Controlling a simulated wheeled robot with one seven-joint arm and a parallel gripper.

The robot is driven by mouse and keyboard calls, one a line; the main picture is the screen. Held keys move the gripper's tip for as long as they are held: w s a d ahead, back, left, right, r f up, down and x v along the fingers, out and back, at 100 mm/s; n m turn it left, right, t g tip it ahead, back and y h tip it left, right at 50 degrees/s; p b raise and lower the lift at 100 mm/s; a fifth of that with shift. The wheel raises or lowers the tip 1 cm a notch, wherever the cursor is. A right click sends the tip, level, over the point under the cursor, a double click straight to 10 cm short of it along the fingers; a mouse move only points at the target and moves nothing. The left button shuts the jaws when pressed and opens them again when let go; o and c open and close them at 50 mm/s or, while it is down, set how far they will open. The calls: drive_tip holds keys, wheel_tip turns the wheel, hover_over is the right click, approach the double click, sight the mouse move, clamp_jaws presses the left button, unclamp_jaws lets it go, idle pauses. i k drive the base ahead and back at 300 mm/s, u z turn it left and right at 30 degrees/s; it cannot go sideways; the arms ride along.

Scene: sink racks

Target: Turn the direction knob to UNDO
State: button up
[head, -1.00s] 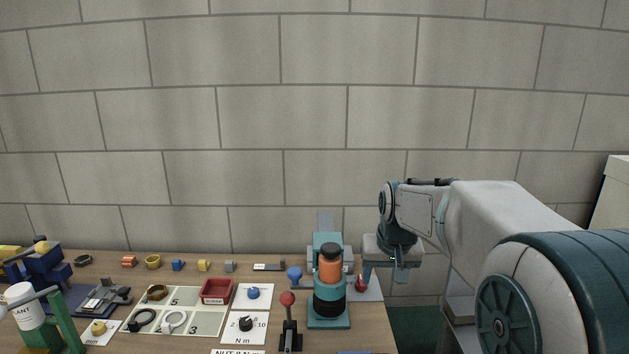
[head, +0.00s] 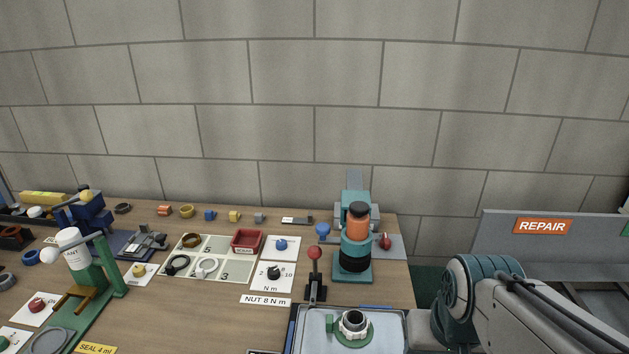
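A blue knob (head: 281,244) stands on a small white card on the bench, right of the red tray. In front of it a black knob (head: 273,272) sits on a card marked "10" and "N m". No direction or UNDO lettering is readable, so I cannot tell which knob is the direction knob or how it is set. My arm (head: 465,290) shows at the lower right. My gripper is out of view.
A teal press (head: 353,262) with an orange and black cylinder and a red-ball lever (head: 314,265) stand right of the knobs. A grey tray (head: 390,343) holds a green-based fitting (head: 353,326). A green stand (head: 108,270) is at left.

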sight(281, 244)
drive_tip(key=k, duration=1)
drive_tip(key=u, duration=1.95)
drive_tip(key=i, duration=1.25)
drive_tip(key=z, duration=1.85)
drive_tip(key=i, duration=0.5)
drive_tip(key=z, duration=0.1)
